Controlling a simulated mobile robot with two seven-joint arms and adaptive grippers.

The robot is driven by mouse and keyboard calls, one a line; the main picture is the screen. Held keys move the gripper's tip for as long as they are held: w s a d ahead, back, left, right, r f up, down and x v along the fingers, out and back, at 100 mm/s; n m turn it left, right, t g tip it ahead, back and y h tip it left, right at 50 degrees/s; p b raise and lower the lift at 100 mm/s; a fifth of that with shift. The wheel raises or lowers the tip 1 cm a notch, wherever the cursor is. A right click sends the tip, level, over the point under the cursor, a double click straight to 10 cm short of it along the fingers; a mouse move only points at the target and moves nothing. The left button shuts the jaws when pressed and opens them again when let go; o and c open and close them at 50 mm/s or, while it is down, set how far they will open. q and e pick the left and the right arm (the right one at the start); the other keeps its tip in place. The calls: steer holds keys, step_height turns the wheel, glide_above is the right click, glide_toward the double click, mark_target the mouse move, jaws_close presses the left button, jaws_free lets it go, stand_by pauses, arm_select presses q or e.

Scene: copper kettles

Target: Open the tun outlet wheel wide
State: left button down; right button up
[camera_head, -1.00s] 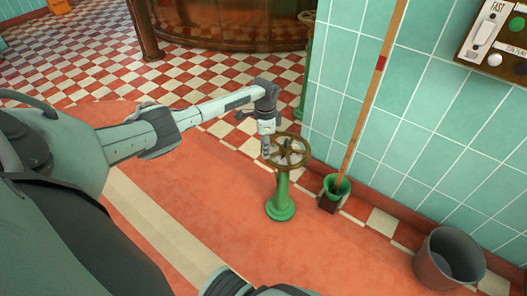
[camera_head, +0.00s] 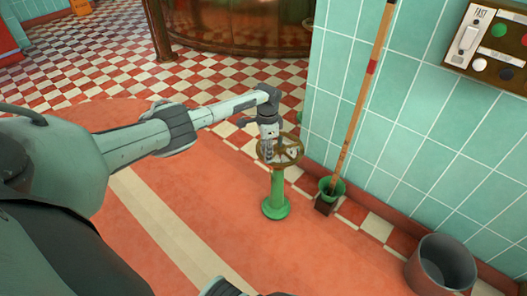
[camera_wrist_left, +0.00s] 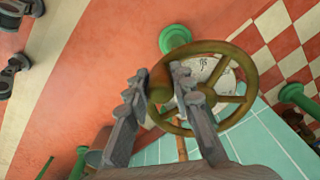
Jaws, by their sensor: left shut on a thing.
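The tun outlet wheel is a brass spoked handwheel (camera_head: 291,153) on a green pedestal (camera_head: 276,192). In the left wrist view the wheel (camera_wrist_left: 252,78) fills the middle, with a pale dial face behind its spokes. My left gripper (camera_head: 268,152) reaches down onto the left side of the wheel. In the wrist view its fingers (camera_wrist_left: 158,86) stand either side of a brown knob-like part at the rim, shut on the wheel there. The fingers hide some of the rim.
A grey bucket (camera_head: 441,266) is at lower right. A switch panel (camera_head: 490,45) is on the wall. Red floor left of the pedestal is clear.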

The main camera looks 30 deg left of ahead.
arm_select(q)
steer(key=shift+d, duration=0.65)
steer(key=shift+w, duration=0.1)
steer(key=c, duration=1.3)
jaws_free()
steer(key=shift+a, duration=0.2)
steer(key=shift+r, duration=0.4)
step_height(320, 180, up, 11)
steer(key=shift+d, duration=0.1)
